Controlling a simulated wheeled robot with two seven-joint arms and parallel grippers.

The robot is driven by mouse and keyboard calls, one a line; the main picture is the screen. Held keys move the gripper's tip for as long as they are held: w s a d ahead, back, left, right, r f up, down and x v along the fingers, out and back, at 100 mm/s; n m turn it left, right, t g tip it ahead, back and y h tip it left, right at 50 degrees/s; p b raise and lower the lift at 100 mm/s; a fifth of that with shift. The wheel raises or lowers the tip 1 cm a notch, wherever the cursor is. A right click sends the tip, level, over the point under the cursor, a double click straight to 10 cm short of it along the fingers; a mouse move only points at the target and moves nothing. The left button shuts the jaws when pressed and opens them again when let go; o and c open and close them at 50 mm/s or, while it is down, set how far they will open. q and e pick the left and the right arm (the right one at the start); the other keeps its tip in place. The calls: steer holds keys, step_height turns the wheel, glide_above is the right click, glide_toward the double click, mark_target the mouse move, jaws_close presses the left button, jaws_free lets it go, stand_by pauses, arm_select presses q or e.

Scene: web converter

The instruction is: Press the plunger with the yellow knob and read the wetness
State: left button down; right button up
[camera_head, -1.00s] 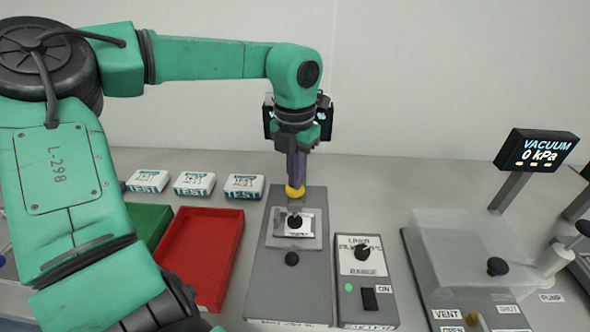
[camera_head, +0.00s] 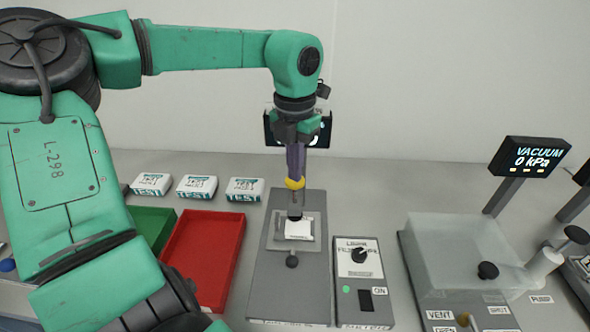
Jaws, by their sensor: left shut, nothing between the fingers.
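The yellow knob (camera_head: 294,183) is on the grey tester (camera_head: 262,285), in the middle of the table. A dark plunger foot (camera_head: 295,214) shows below it, over the back part of a white sample (camera_head: 298,230) on a metal plate. My left gripper (camera_head: 295,172) points straight down with its fingers shut and empty, directly above the knob. The tips overlap the knob in the picture, so I cannot tell whether they touch it. A dark display (camera_head: 326,131) behind the gripper is mostly covered by it, and its reading cannot be made out. My right gripper is not in view.
A red tray (camera_head: 203,255) and a green tray (camera_head: 153,225) lie to the left, with white TEST packs (camera_head: 197,187) behind. A dial-and-switch box (camera_head: 360,258) adjoins the tester on the right. Farther right stand a clear vacuum chamber (camera_head: 460,245) and its VACUUM display (camera_head: 533,157).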

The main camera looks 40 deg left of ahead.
arm_select(q)
step_height(320, 180, up, 5)
steer(key=p, duration=0.3)
stand_by(0.4)
steer(key=shift+f, duration=0.1)
